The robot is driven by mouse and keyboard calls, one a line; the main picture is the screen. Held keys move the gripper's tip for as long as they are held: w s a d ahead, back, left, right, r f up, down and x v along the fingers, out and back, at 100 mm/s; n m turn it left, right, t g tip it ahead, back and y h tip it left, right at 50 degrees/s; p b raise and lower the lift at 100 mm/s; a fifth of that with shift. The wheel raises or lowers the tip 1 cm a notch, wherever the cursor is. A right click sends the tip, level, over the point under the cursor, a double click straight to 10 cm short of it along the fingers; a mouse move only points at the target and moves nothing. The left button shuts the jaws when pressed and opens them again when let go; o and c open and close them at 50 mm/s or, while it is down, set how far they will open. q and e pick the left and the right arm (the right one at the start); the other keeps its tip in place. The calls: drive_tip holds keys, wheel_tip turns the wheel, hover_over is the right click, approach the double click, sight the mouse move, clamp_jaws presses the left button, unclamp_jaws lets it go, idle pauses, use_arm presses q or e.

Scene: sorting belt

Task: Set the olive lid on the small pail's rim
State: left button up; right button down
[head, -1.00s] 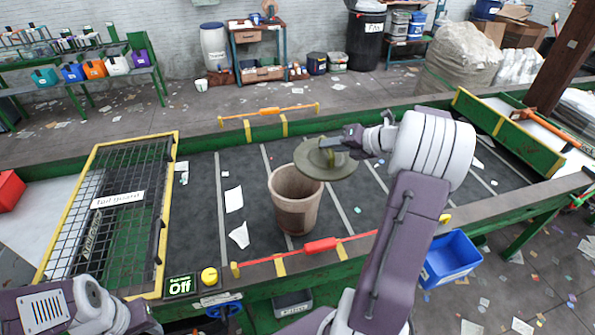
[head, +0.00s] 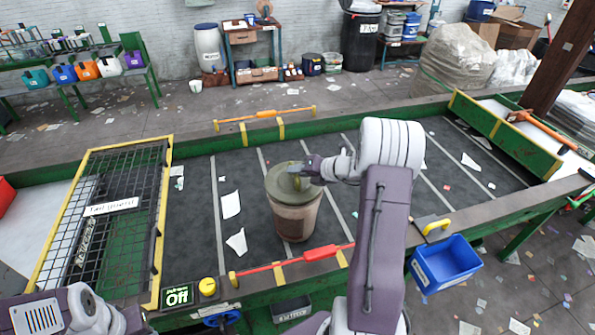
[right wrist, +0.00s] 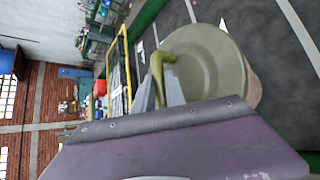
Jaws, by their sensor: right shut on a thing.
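The olive lid (head: 283,181) is over the mouth of the small pail (head: 295,218), which stands upright on the dark belt. The lid looks level and covers the opening; I cannot tell whether it touches the rim all round. My right gripper (head: 299,178) is shut on the lid's handle. In the right wrist view the fingers (right wrist: 163,88) close on the yellowish handle (right wrist: 160,68), with the lid (right wrist: 205,65) behind it and the pail's side (right wrist: 254,88) showing past its edge. The left arm shows at the lower left of the head view, but its gripper is out of view.
The belt (head: 240,170) has scraps of white paper (head: 236,242) left of the pail. A red bar (head: 300,256) runs along the near edge. A wire-mesh guard (head: 110,215) stands at the left. A blue bin (head: 445,265) is outside the belt at the right.

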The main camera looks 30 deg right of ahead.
drive_tip(key=shift+s+f+b, duration=0.15)
drive_tip(key=shift+s+b, duration=0.15)
drive_tip(key=shift+s, duration=0.05)
drive_tip(key=shift+w+f, duration=0.15)
drive_tip(key=shift+f, duration=0.2)
drive_tip(key=c, duration=1.4)
unclamp_jaws()
drive_tip(key=shift+w, duration=0.1)
drive_tip(key=shift+c, duration=0.2)
drive_tip(key=shift+o, duration=0.3)
drive_tip(key=shift+r, duration=0.1)
drive_tip(key=shift+r, duration=0.1)
